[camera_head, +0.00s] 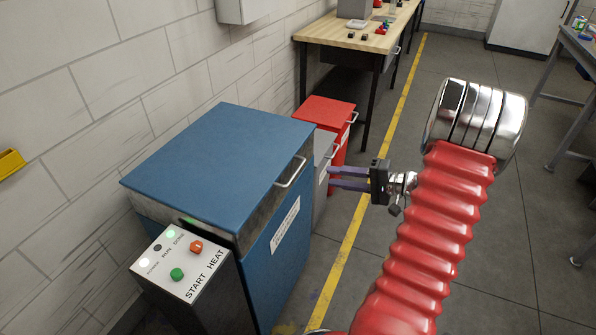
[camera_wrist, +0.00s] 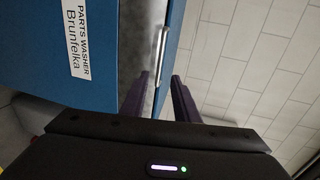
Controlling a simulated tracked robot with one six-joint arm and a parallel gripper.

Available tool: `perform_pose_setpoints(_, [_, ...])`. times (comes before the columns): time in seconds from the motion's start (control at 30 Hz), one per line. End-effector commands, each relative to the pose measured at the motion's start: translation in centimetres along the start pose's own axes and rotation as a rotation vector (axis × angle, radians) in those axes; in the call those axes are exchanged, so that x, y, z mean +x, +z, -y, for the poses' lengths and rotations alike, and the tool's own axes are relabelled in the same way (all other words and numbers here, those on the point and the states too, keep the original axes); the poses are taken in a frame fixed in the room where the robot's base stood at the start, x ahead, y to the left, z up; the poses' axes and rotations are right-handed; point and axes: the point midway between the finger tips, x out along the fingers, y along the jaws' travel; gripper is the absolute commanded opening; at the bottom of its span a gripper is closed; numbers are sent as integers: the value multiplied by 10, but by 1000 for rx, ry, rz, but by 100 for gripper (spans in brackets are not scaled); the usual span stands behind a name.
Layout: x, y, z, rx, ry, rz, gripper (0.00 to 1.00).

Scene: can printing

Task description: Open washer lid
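The parts washer is a blue cabinet (camera_head: 268,272) at the left against the wall, with a white label. Its flat blue lid (camera_head: 215,160) lies shut on top, above a metal band. A metal bar handle (camera_head: 291,172) is on the lid's front edge. My gripper (camera_head: 330,177) is in front of the handle, level with it, with its two purple fingers apart and pointing at the washer. In the wrist view the handle (camera_wrist: 160,45) lies ahead between the lines of the open fingers (camera_wrist: 160,78). The fingers are empty and appear short of the handle.
A control box (camera_head: 180,262) with green and orange buttons stands at the washer's near side. A red cabinet (camera_head: 324,112) and a wooden workbench (camera_head: 345,38) stand beyond it. A yellow floor line (camera_head: 352,232) runs alongside.

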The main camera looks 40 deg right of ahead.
Motion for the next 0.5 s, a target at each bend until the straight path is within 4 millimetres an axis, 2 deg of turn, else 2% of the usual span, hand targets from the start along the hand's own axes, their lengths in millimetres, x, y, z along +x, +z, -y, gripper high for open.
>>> perform_pose_setpoints(0.33, [-2, -3, -2, 0, -7, -8, 28])
perform_pose_setpoints(0.5, [3, -2, -1, 0, -6, -7, 28])
